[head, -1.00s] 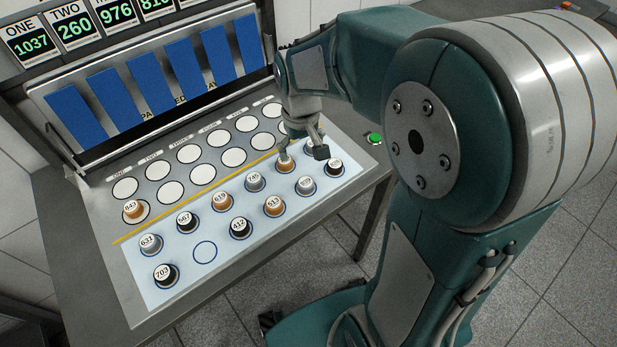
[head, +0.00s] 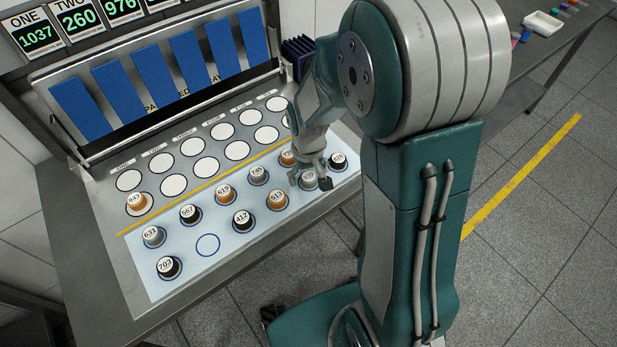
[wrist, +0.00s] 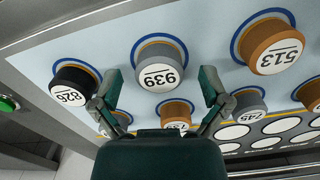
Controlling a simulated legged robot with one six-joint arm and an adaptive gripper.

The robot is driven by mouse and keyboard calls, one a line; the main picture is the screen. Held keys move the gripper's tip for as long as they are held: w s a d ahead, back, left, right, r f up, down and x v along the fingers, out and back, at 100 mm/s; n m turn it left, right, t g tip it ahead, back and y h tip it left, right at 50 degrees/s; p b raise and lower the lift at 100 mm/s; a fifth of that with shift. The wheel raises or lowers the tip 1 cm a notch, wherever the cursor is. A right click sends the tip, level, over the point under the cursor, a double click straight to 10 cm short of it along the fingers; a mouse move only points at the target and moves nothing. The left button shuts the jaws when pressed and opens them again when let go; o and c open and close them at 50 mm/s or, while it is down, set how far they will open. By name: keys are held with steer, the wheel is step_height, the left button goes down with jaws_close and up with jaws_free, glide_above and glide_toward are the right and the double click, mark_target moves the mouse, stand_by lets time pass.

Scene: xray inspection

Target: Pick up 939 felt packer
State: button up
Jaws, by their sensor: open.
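The 939 packer is a grey cylinder with a white numbered top, standing upright on a blue-ringed spot on the pale mat. In the wrist view the 939 packer (wrist: 160,72) is at upper centre, its number upside down. In the head view the 939 packer (head: 309,182) is partly hidden by my gripper (head: 311,182). My gripper (wrist: 160,86) is open and empty, with one finger on each side of the 939 packer in the wrist view. I cannot tell how far above it the fingertips are.
A black 826 packer (wrist: 73,88) and an orange 513 packer (wrist: 270,48) stand on either side. An orange packer (wrist: 176,112) and a grey one (wrist: 247,102) stand in the neighbouring row. Blank white circles (head: 237,150) lie beyond the yellow line. One ringed spot (head: 207,246) is empty.

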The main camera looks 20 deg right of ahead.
steer(key=c, duration=0.9)
steer(key=shift+r, duration=0.1)
